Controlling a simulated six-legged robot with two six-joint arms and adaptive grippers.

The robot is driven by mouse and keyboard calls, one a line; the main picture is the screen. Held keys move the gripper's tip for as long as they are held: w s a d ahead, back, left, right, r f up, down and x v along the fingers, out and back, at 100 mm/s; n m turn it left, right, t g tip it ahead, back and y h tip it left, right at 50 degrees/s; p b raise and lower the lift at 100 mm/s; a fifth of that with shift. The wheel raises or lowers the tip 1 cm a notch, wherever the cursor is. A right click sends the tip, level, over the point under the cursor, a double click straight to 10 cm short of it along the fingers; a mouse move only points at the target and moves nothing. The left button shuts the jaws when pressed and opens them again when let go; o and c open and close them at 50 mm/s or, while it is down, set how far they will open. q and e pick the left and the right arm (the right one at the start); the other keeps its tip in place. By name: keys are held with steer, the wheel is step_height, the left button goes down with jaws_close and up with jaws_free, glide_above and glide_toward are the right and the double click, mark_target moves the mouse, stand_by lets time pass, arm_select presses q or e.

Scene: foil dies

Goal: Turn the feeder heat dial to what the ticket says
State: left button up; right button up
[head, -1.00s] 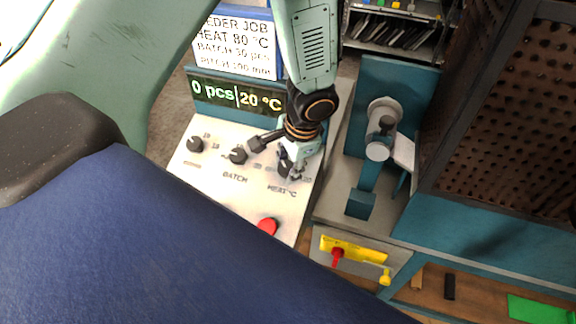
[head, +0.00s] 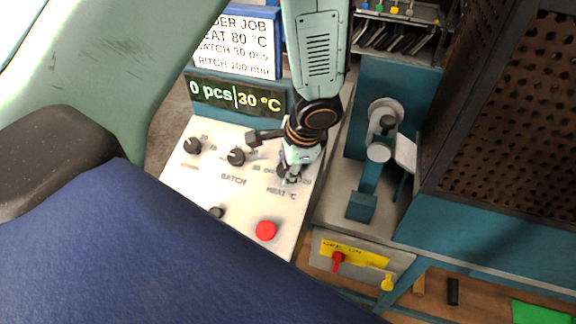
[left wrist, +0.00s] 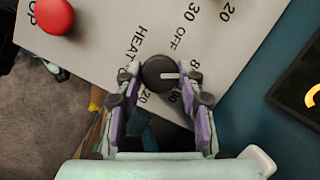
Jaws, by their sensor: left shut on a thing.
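The heat dial (left wrist: 160,73) is a round black knob with a white pointer line, next to the HEAT lettering on the pale feeder panel (head: 205,195). My left gripper (left wrist: 160,90) has its fingers on both sides of the dial and is shut on it. In the head view my left gripper (head: 290,172) hides most of the dial. The ticket (head: 236,48) reads HEAT 80 °C, BATCH 30 pcs, PITCH 100 mm. The display (head: 236,96) reads 0 pcs and 30 °C. My right gripper is not in view.
Two other black dials, the BATCH dial (head: 236,157) and the left dial (head: 193,146), sit on the panel. A red button (head: 265,230) is near its front.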

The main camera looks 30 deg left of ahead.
arm_select(q)
steer(key=o, duration=1.2)
steer(key=shift+s+a, duration=0.1)
steer(key=shift+c, duration=0.2)
steer(key=shift+r, duration=0.3)
steer(key=v, duration=0.7)
steer(key=shift+f, duration=0.1)
